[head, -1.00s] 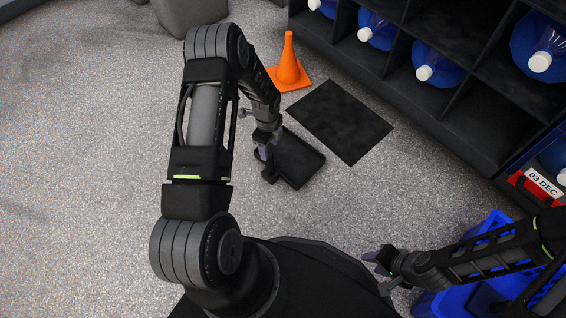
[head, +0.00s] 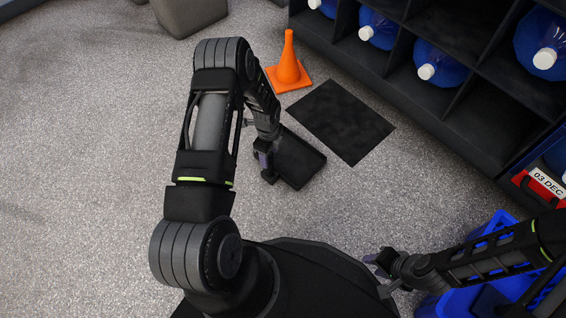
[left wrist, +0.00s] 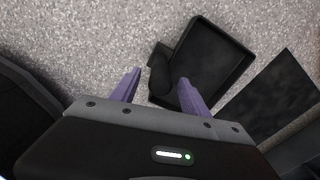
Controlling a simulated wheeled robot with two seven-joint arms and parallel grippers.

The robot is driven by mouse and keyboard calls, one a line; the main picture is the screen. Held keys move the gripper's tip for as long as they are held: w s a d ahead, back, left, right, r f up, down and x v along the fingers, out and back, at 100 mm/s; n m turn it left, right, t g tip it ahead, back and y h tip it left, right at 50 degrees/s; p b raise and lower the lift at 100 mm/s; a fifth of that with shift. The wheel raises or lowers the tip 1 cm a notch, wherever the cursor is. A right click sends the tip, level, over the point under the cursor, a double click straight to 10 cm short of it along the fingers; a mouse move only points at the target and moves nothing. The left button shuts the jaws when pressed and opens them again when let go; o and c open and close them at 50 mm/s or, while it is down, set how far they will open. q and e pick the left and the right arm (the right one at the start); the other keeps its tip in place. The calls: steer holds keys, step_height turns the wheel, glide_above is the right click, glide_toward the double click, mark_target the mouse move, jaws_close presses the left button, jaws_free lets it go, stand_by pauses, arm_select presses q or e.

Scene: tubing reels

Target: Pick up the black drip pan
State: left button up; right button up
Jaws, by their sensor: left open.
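The black drip pan (head: 299,160) is a shallow square tray with a raised rim, lying on the floor. It also shows in the left wrist view (left wrist: 216,66), with a thick dark handle (left wrist: 161,76) on its left side. My left gripper (head: 264,160) is at the pan's left side in the head view. In the left wrist view its two purple fingers (left wrist: 158,82) are open, one on either side of the handle's lower end. I cannot tell whether they touch it. My right gripper (head: 374,262) is low, near my base; its finger opening is too small to judge.
A flat black mat (head: 341,121) lies beside the pan, with an orange cone (head: 288,68) behind. A dark shelf (head: 440,110) with blue water bottles (head: 441,66) stands at the right. A blue crate (head: 450,300) is at lower right. The floor at left is clear.

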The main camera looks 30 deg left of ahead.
arm_select(q)
steer(key=shift+c, duration=0.2)
jaws_close()
stand_by(0.6)
stand_by(0.8)
